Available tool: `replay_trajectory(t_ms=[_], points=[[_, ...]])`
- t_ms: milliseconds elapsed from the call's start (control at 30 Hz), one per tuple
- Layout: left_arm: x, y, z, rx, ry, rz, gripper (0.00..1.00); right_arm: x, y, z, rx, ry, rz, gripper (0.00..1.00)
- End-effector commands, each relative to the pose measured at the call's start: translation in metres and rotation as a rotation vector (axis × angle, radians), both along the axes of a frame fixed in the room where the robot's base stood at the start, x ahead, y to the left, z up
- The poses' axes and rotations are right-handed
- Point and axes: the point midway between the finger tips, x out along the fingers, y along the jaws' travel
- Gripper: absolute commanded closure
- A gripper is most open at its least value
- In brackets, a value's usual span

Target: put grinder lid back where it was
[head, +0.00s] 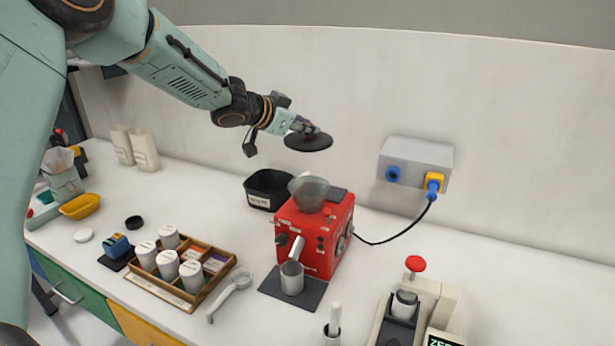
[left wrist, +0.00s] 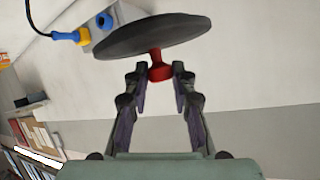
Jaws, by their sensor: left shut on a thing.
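The grinder lid (head: 309,143) is a dark round disc with a red knob. My left gripper (head: 303,126) is shut on the knob and holds the lid in the air, above and behind the grinder. In the left wrist view the lid (left wrist: 150,37) spans the top, with its red knob (left wrist: 159,66) between the fingertips of my left gripper (left wrist: 159,74). The red grinder (head: 318,236) stands on the counter with an open, see-through grey hopper (head: 309,193) on top. The lid is apart from the hopper. My right gripper does not show.
A black bin (head: 268,190) stands behind the grinder, and a metal cup (head: 291,279) in front of it. A grey socket box (head: 415,162) with a black cable is on the wall. A wooden tray (head: 205,287) of white canisters is to the left.

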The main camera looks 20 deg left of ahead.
Motion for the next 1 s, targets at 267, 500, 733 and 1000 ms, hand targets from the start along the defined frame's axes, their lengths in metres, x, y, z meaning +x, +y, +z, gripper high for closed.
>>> replay_trajectory(t_ms=[267,500,733,1000], points=[[0.0,0.0,-0.055,-0.001,0.004,0.001,1.0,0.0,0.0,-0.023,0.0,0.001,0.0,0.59],[-0.001,0.0,-0.078,0.0,0.004,0.001,1.0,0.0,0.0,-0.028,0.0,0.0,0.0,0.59],[0.0,0.0,-0.098,0.001,0.001,-0.001,1.0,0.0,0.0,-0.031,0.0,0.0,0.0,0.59],[0.0,0.0,-0.098,0.0,0.001,0.0,1.0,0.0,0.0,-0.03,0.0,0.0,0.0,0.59]])
